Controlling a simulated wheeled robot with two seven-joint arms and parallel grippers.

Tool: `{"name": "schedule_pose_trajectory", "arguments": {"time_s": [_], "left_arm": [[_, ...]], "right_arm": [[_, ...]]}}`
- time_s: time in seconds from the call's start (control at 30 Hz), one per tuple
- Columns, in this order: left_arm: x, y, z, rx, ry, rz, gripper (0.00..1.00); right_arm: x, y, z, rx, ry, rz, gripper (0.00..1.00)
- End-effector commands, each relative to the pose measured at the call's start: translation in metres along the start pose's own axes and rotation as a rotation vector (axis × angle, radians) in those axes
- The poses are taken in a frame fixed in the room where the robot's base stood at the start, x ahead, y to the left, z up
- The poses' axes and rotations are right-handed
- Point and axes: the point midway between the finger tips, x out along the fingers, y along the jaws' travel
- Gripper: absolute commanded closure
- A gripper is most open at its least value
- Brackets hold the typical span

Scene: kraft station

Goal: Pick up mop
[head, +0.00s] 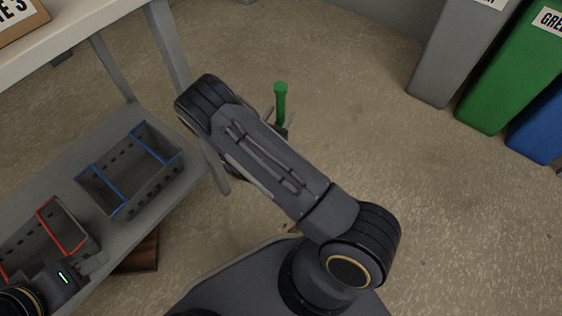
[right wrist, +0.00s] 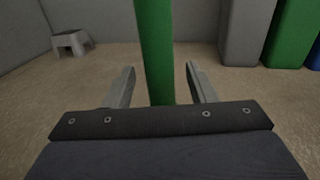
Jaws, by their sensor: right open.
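The mop's green handle (head: 281,100) stands upright near the middle of the head view, partly hidden behind my right arm. In the right wrist view the green handle (right wrist: 155,45) runs upright between the fingers of my right gripper (right wrist: 160,68). The fingers are apart, one on each side of the handle, with visible gaps. In the head view my right gripper (head: 280,118) is mostly covered by my arm. The mop's head is not visible. My left gripper (head: 92,263) is at the lower left, over the shelf by the red-edged crate; its finger opening is unclear.
A grey shelf unit (head: 190,192) at left holds a blue-edged crate (head: 118,209) and a red-edged crate (head: 70,222). Grey (head: 455,55), green (head: 500,85) and blue (head: 540,128) bins stand upper right. A stool (right wrist: 72,42) is far left in the wrist view. Floor to the right is clear.

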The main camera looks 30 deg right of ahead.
Motion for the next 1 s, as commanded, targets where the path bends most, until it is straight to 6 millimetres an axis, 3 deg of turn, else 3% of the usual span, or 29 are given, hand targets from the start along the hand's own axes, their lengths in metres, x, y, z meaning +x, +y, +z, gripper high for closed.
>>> {"name": "schedule_pose_trajectory", "arguments": {"time_s": [0.2, 0.47, 0.83, 1.0], "left_arm": [[0.011, -0.005, 0.005, 0.000, 0.000, 0.000, 0.64], [0.010, -0.004, 0.005, 0.000, 0.000, 0.000, 0.64], [0.010, -0.004, 0.005, 0.000, 0.000, 0.000, 0.64], [0.010, -0.004, 0.005, 0.000, 0.000, 0.000, 0.64]], "right_arm": [[0.026, 0.000, -0.001, 0.001, 0.000, -0.002, 0.49], [0.028, 0.000, 0.001, 0.001, 0.000, -0.001, 0.49], [0.028, 0.000, 0.000, 0.000, 0.001, -0.001, 0.97], [0.028, 0.000, 0.001, 0.001, -0.001, -0.001, 0.97]]}}
